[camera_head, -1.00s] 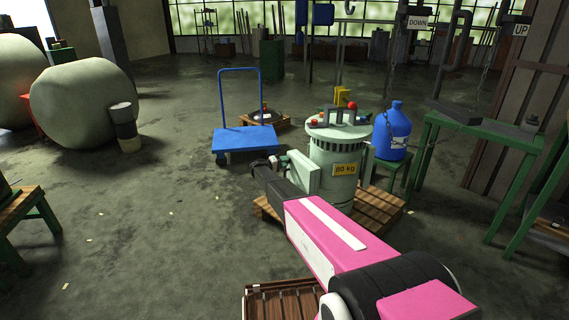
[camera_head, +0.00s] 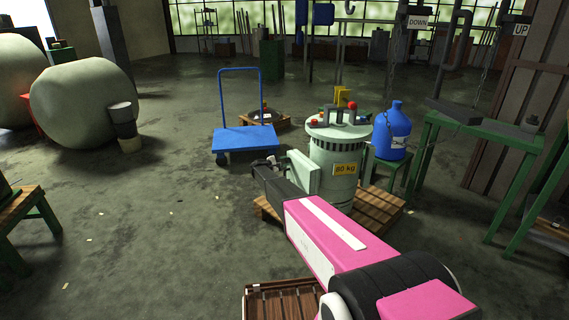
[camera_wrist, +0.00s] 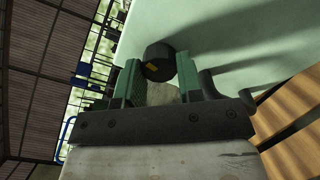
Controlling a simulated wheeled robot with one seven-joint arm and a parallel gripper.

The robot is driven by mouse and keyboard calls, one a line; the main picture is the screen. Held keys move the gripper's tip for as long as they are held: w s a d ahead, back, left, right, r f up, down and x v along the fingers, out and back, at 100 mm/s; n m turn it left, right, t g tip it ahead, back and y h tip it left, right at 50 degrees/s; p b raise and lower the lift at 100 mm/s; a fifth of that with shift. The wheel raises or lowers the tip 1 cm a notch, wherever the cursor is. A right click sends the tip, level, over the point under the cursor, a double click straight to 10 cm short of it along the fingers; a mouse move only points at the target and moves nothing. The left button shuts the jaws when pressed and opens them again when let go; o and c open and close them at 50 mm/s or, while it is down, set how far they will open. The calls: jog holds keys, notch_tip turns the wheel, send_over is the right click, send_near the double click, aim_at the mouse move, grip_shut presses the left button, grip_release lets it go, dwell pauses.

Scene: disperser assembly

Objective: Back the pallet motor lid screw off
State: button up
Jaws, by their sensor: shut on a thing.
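The pallet motor (camera_head: 334,190) is a pale green drum with a yellow "80 kg" label, upright on a wooden pallet (camera_head: 378,212). A pale green box (camera_head: 304,174) sticks out from its left side. My gripper (camera_head: 268,164) is beside this box, small and partly hidden by my arm in the head view. In the wrist view, my gripper (camera_wrist: 158,78) has its green-padded fingers on either side of the lid screw (camera_wrist: 157,62), a round black knob with an orange mark, and is shut on it. The screw stands against a pale green surface (camera_wrist: 225,45).
A blue trolley (camera_head: 245,139) stands behind and left of the motor. A blue jug (camera_head: 392,130) stands on a green stool to its right. A green table (camera_head: 480,130) is farther right. The floor on the left is mostly clear.

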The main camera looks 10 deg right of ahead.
jog(key=shift+n, duration=1.9)
jog(key=shift+f, duration=0.1)
jog(key=o, duration=0.9)
jog(key=shift+a, duration=0.15)
jog(key=v, duration=1)
jog(key=shift+s+a, duration=0.15)
jog(key=shift+a, duration=0.15)
